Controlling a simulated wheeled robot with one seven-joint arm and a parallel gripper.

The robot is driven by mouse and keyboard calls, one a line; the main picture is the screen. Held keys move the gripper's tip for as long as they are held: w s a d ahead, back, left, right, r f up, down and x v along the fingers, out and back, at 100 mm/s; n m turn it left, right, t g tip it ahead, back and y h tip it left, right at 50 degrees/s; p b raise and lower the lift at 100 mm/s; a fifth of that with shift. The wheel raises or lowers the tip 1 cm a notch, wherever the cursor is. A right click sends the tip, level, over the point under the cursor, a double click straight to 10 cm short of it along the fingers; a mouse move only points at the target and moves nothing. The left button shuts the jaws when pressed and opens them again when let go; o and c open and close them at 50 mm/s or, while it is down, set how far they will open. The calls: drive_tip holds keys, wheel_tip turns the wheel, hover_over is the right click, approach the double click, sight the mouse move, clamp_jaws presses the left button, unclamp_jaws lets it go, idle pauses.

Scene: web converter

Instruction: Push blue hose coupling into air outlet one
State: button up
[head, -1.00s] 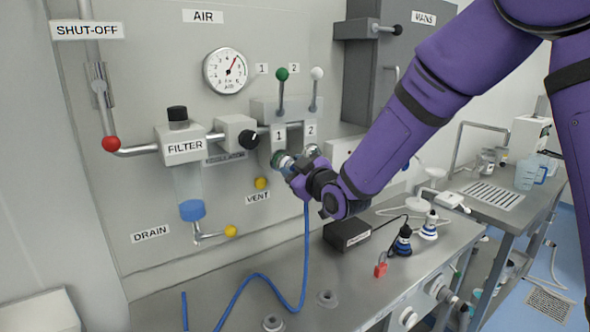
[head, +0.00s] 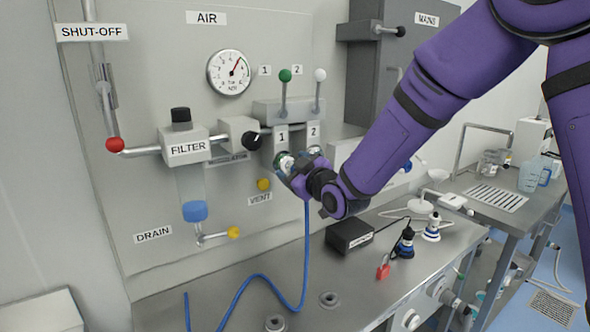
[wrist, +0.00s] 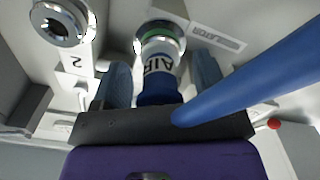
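The blue hose coupling (wrist: 160,75) is a white and blue piece marked AIR, with a blue hose (wrist: 250,85) running from its rear. My gripper (wrist: 162,82) has one finger on each side of it and appears shut on it. The coupling's front end meets the green-ringed metal mouth of air outlet one (wrist: 160,32), roughly in line. I cannot tell how deep it sits. In the head view, my gripper (head: 291,174) is at outlet one, below the label 1 (head: 282,136), and hides most of the coupling.
Outlet two (wrist: 62,22) is close beside my gripper. Above are a green-knobbed lever (head: 285,76) and a white-knobbed lever (head: 320,76). The yellow vent knob (head: 264,184) is at lower left. The blue hose hangs to the steel bench (head: 220,300); a black box (head: 349,235) stands there.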

drive_tip(key=v, duration=1)
drive_tip(key=shift+s+d, duration=0.25)
drive_tip(key=shift+s, duration=0.1)
drive_tip(key=s+d+r+m+g+h, duration=0.2)
drive_tip(key=s+d+r+m+h, duration=0.15)
drive_tip(key=d, duration=0.45)
drive_tip(key=s+d+r+m+g+h, duration=0.25)
drive_tip(key=s+d+h, duration=0.2)
drive_tip(key=d, duration=0.35)
drive_tip(key=s+d+m+g+h, duration=0.1)
drive_tip(key=s+d+m+g, duration=0.1)
drive_tip(key=s, duration=0.8)
drive_tip(key=s+d+m+g+h, duration=0.1)
drive_tip(key=s+d+m+g, duration=0.2)
drive_tip(key=s+d, duration=0.4)
drive_tip(key=s+m, duration=0.1)
drive_tip(key=s, duration=0.2)
drive_tip(key=shift+s+r+m, duration=0.25)
drive_tip(key=shift+r+m, duration=0.05)
drive_tip(key=shift+m, duration=0.1)
